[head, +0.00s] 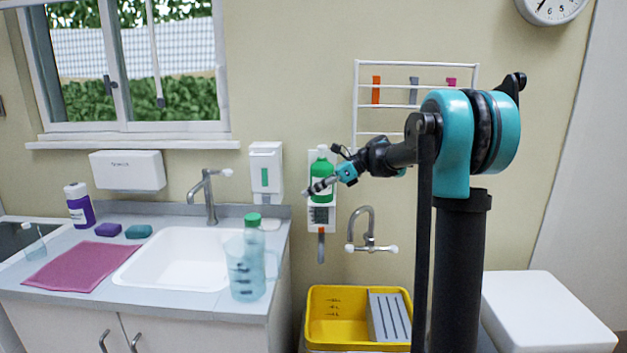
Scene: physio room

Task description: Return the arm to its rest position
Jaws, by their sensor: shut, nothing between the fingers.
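My gripper (322,186) is shut and empty, held up in the air in the middle of the head view. It points left, and its tip overlaps a green bottle (321,171) in a wall holder behind it; I cannot tell how far apart they are. My arm reaches left from a teal joint on top of my dark column at the right. The arm is raised above the counter and the yellow tub. Nothing hangs from the gripper.
A counter (65,240) at the left holds a sink (180,262), a clear jug with a green-capped bottle (248,265), a purple bottle (79,206) and a pink cloth (80,265). A yellow tub (335,305) stands below the tap (370,235). A white box (545,310) is at right.

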